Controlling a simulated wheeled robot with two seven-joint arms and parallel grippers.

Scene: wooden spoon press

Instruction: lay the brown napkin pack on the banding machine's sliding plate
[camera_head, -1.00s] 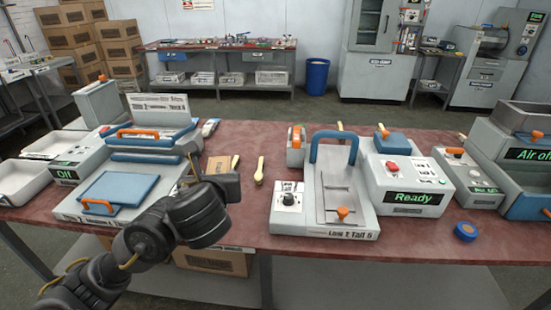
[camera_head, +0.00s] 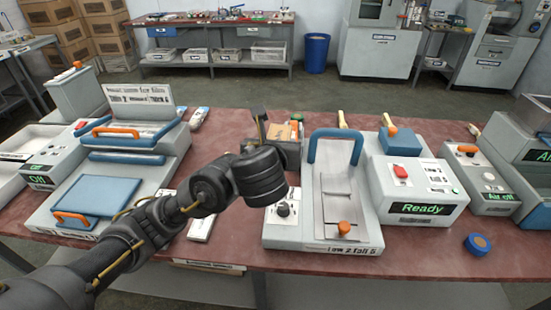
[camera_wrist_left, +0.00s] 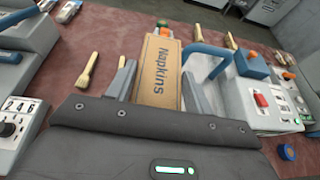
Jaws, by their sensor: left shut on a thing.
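The brown napkin pack (camera_wrist_left: 158,65), labelled "Napkins", is between the fingers of my left gripper (camera_wrist_left: 158,84) in the wrist view. In the head view my left gripper (camera_head: 279,130) is shut on the pack, which is mostly hidden behind it. It is at the back left of the centre machine (camera_head: 322,238), which has a blue arch, a dial and the label "Low 2 Tall 5". This machine carries a grey plate (camera_head: 337,200) with an orange knob. I cannot tell for sure that it is the banding machine. My right gripper is out of view.
A white "Ready" box (camera_head: 418,190) stands right of the centre machine. A machine with a blue plate (camera_head: 95,195) stands at left. A blue roll (camera_head: 477,244) lies at front right. Wooden-handled brushes (camera_wrist_left: 87,70) lie on the red table.

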